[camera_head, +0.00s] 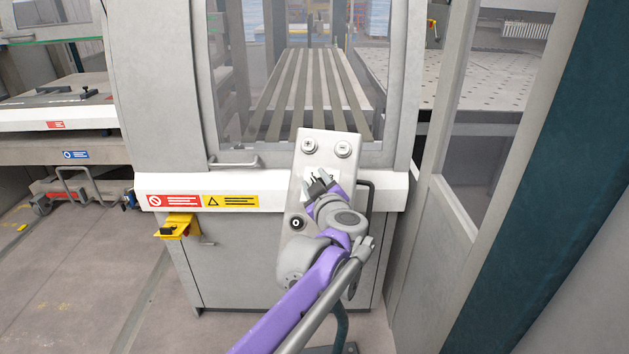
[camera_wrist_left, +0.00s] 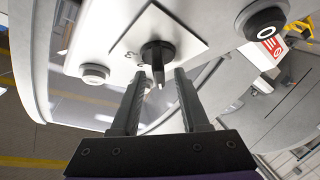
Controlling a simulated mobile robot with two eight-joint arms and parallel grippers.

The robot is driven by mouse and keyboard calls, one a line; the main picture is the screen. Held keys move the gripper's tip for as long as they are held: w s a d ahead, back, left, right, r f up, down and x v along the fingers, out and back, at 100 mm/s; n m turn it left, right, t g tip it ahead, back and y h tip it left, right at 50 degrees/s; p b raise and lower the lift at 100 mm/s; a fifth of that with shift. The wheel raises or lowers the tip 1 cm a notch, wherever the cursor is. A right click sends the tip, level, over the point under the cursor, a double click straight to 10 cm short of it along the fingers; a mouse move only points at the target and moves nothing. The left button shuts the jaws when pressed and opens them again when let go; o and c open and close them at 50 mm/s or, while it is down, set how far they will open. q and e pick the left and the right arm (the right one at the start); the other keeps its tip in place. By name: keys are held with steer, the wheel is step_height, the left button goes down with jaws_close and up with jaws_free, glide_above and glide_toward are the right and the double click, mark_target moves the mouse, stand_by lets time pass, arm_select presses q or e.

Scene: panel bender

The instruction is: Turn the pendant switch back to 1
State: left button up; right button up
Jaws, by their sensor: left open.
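The pendant (camera_head: 323,146) is a light grey panel with buttons, standing in front of the machine. Its black rotary switch (camera_wrist_left: 157,53) sits on a white plate (camera_wrist_left: 187,32) in the left wrist view. The switch's pointed handle aims down toward my gripper in that view. My left gripper (camera_wrist_left: 158,78) is open, one finger on each side of the handle's tip, with gaps visible. In the head view my left gripper (camera_head: 318,183) is at the pendant's middle and covers most of the switch. My right gripper is out of view.
Two pale round buttons (camera_head: 343,148) sit at the pendant's top, and a black button (camera_head: 296,222) marked with a ring sits below. A grey door frame (camera_head: 447,215) stands close at right.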

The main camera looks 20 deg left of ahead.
arm_select(q)
steer(key=v, duration=1)
steer(key=shift+s, duration=0.15)
